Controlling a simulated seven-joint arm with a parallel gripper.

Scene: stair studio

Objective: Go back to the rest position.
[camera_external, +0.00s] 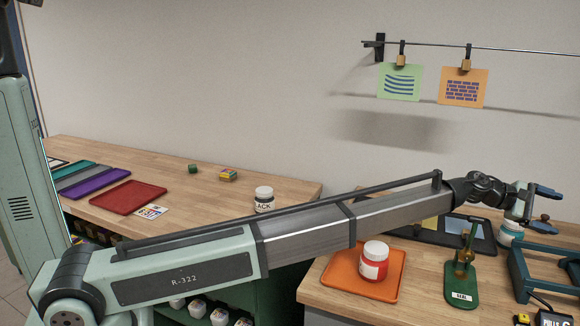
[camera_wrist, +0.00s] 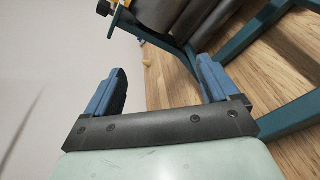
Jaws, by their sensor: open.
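My gripper (camera_external: 553,207) is at the far right of the external view, at the end of the outstretched arm. Its two blue fingers are apart, with nothing visible between them. It is over the right-hand bench, close to a teal frame (camera_external: 545,262). In the wrist view my gripper (camera_wrist: 160,82) shows both blue fingers spread. The teal frame (camera_wrist: 278,120) and grey cylinders (camera_wrist: 180,18) show beyond the fingers there. A white jar (camera_external: 507,235) stands just below the wrist in the external view, partly hidden by it.
The right bench holds an orange tray (camera_external: 338,283) with a red jar (camera_external: 374,262), a green stand (camera_external: 462,285) and a dark tray (camera_external: 484,232). The left bench holds a red tray (camera_external: 128,197) and a white jar (camera_external: 264,198). My arm spans the gap between benches.

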